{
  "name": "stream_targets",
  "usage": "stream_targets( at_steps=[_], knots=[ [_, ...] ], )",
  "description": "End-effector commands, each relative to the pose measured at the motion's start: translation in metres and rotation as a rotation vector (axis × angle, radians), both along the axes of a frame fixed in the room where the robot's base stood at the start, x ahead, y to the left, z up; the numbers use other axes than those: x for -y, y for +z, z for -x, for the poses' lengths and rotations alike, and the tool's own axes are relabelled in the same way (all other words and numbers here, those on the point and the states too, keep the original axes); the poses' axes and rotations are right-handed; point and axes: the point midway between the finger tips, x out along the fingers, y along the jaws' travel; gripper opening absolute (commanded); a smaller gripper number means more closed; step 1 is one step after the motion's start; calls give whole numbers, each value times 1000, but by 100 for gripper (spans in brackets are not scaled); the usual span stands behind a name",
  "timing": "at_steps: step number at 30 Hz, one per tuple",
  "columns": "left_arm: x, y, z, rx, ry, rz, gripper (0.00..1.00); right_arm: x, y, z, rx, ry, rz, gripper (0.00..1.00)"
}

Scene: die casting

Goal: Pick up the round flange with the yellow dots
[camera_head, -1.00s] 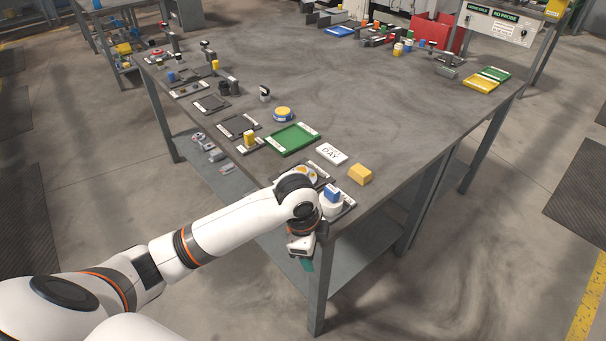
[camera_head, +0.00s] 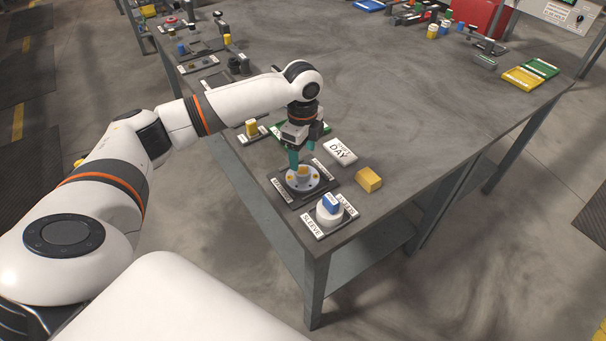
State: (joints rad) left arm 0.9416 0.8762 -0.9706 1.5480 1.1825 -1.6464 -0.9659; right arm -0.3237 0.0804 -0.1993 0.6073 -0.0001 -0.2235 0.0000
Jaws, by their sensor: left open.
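The round flange (camera_head: 303,180) is a grey disc with a raised hub and yellow dots. It lies on a dark labelled tray (camera_head: 281,190) near the front corner of the table. My left gripper (camera_head: 302,156) points down just above and behind the flange, with teal fingertips apart and nothing seen between them. I cannot tell whether a fingertip touches the flange. My right gripper is not in view.
A white sleeve with a blue block (camera_head: 330,204) stands on a labelled plate right of the flange. A yellow block (camera_head: 368,179) and a white DAY card (camera_head: 341,151) lie behind it. A green tray (camera_head: 283,130) is partly hidden by my gripper. The table's middle is clear.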

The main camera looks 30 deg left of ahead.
Motion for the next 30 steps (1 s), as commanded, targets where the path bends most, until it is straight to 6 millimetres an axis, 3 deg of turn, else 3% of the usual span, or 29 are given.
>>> stream_targets(
  at_steps=[5, 10, 15, 22, 23, 30],
  knots=[
    [0, -13, 1, -1, -1, -1, 65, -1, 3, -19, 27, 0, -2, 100],
    [1, -38, 6, -3, -1, -2, 65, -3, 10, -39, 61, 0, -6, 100],
    [1, -56, 5, 0, -1, -1, 65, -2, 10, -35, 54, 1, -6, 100],
    [1, -58, 5, 1, -1, -1, 65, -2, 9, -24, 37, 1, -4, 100],
    [1, -58, 5, 1, -1, -1, 63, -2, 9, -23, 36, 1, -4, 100],
    [1, -57, 5, 1, -1, -1, 24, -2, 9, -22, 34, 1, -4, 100]
  ],
)
